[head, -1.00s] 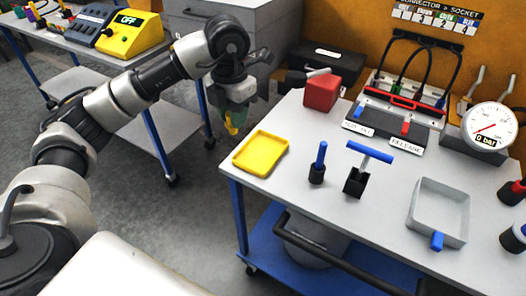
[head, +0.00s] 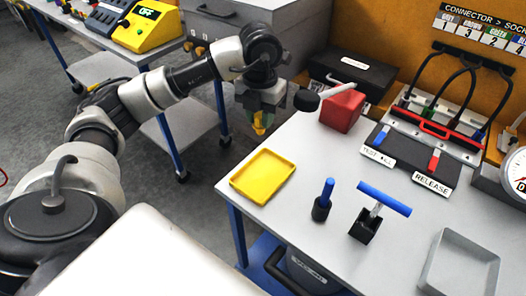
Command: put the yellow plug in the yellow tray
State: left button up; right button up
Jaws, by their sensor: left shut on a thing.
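The yellow plug (head: 259,123) points downward from my left gripper (head: 260,110), which is shut on it. Its upper part is hidden by the fingers. The gripper holds it in the air, just beyond the far left edge of the table as seen in the head view. My right gripper is not in view.
On the table (head: 300,227) stand a blue-topped plug (head: 323,200), a blue T-handle (head: 384,199), a grey tray (head: 461,265) and a red block (head: 343,109) with a lever. A connector panel (head: 430,130) is behind. A side table holds a yellow OFF box (head: 146,26).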

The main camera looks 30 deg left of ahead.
pick_arm(q)
notch_tip(320, 180, down, 7)
jog(key=shift+w+f+p, duration=0.1)
jog(key=shift+p, duration=0.25)
jog(key=shift+f, duration=0.55)
notch_tip(320, 180, down, 3)
jog(key=shift+f+p, duration=0.15)
jog(key=shift+p, duration=0.15)
jog(key=shift+f, duration=0.15)
jog(key=o, duration=0.9)
